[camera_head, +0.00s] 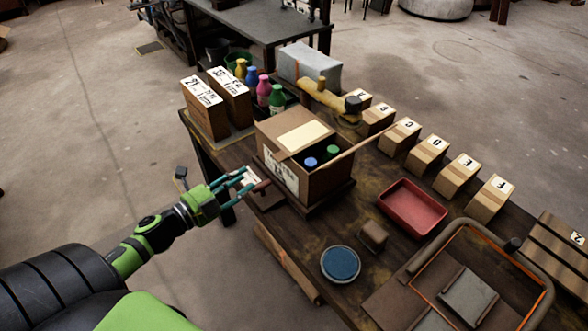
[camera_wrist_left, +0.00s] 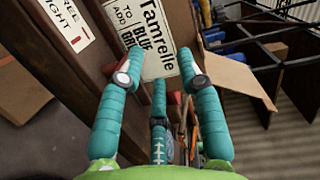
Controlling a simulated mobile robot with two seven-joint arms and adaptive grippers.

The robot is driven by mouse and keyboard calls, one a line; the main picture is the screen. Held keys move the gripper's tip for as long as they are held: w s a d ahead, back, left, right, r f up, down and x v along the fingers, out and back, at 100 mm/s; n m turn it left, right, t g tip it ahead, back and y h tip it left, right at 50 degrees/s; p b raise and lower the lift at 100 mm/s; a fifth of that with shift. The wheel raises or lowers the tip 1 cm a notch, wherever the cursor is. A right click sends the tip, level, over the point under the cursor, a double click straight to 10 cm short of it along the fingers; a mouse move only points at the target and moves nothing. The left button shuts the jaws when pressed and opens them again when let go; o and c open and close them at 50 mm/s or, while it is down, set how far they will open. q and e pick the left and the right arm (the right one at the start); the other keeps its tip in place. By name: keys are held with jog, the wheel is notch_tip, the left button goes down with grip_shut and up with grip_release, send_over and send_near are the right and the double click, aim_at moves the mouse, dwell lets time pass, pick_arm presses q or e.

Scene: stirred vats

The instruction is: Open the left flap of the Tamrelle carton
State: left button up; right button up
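The Tamrelle carton (camera_head: 318,183) is a brown box on a dark base on the wooden table. Its left top panel (camera_head: 282,130), bearing a pale sheet, lies flat over the left part. The right side is open, with blue and green caps (camera_head: 333,150) inside and a flap sticking out to the right (camera_head: 352,143). My left gripper (camera_head: 250,180) is open at the carton's left side, below top level. In the left wrist view its teal fingers (camera_wrist_left: 160,75) are spread before the white Tamrelle label (camera_wrist_left: 145,35). I cannot tell whether they touch the carton. My right gripper is out of view.
Two labelled boxes (camera_head: 207,105) and coloured bottles (camera_head: 264,90) stand behind the carton. A yellow device (camera_head: 330,97) is close behind it. A red tray (camera_head: 412,207), a blue round dish (camera_head: 340,264) and a row of lettered boxes (camera_head: 457,175) are to the right.

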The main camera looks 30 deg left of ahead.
aim_at(285, 155)
pick_arm(q)
jog(key=shift+w+d+r+m+h+p, duration=0.15)
jog(key=shift+w+d+r+m+h, duration=0.45)
jog(key=shift+w+d, duration=0.5)
jog(key=shift+w+d+r+m+h+p, duration=0.15)
jog(key=shift+w+d+r+m+h, duration=0.2)
jog(key=shift+w+d+r, duration=0.65)
jog(key=shift+w+d+r+m+h+p, duration=0.15)
jog(key=shift+w+d+r+m+h, duration=0.3)
jog(key=shift+w+d, duration=0.7)
jog(key=shift+w+a+f, duration=0.1)
jog(key=shift+w+a, duration=0.1)
jog(key=shift+a, duration=0.05)
grip_shut()
